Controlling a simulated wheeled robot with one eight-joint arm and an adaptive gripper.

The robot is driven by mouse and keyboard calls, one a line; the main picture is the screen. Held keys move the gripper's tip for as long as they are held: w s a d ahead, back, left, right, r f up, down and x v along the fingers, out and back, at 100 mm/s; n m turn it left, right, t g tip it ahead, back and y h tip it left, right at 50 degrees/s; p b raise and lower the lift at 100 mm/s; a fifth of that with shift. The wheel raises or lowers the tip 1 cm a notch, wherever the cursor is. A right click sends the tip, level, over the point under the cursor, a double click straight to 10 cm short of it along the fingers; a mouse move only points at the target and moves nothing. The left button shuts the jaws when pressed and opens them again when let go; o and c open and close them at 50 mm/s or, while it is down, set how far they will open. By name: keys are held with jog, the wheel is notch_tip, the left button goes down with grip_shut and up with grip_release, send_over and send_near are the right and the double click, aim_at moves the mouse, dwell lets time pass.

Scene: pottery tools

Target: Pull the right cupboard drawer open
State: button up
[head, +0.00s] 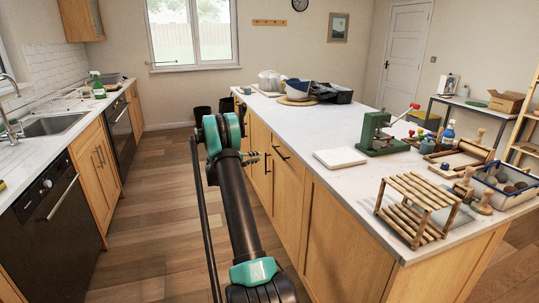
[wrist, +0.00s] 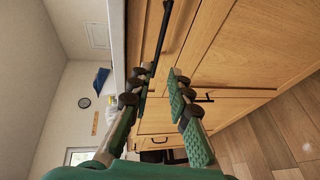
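The right cupboard drawer (head: 287,168) is a light wood front under the white top of the island, with a dark bar handle (head: 281,153). In the wrist view the drawer front (wrist: 180,28) is close, and its long black handle (wrist: 163,35) runs down toward my fingers. The drawer looks shut. My gripper (head: 252,158) is beside the island front, just left of the handle in the head view. In the wrist view my gripper (wrist: 160,77) has its fingers apart, with the handle's lower part near the left finger. I cannot tell whether they touch.
A cupboard door handle (wrist: 205,98) shows beyond the right finger. The island worktop (head: 330,125) carries a wooden rack (head: 415,208), a green press (head: 380,133) and several pottery tools. The wooden floor (head: 160,190) between the island and the left counter is clear.

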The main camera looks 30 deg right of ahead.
jog(key=x, duration=1.7)
jog(key=shift+d+f, duration=0.1)
grip_shut()
